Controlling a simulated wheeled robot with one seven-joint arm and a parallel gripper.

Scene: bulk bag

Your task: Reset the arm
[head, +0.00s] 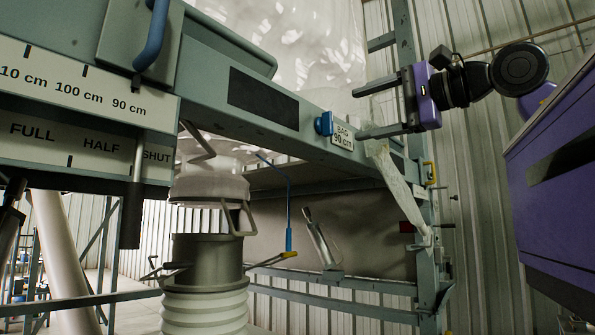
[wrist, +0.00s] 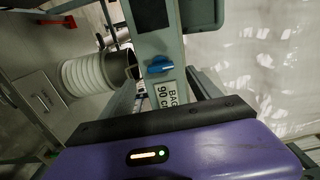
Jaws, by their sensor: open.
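My gripper (head: 362,109) is at the upper right of the head view, its two grey fingers pointing left. The fingers are apart and nothing is seen between them. They are close to the right end of the grey beam, near a blue knob (head: 324,123) and a label (head: 342,136) reading "BAG 90 cm". I cannot tell from the head view whether a finger touches the beam. In the wrist view, the knob (wrist: 159,66) and label (wrist: 170,93) show beyond the purple gripper body, between the fingers (wrist: 165,84).
A grey beam (head: 215,62) with scale plates crosses the upper left. Below it, a pale spout sits over a dark collar (head: 208,258) and ribbed white hose (head: 205,306). A steel post (head: 427,265) and a hanging pale strap (head: 398,185) are below my gripper. Corrugated wall is behind.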

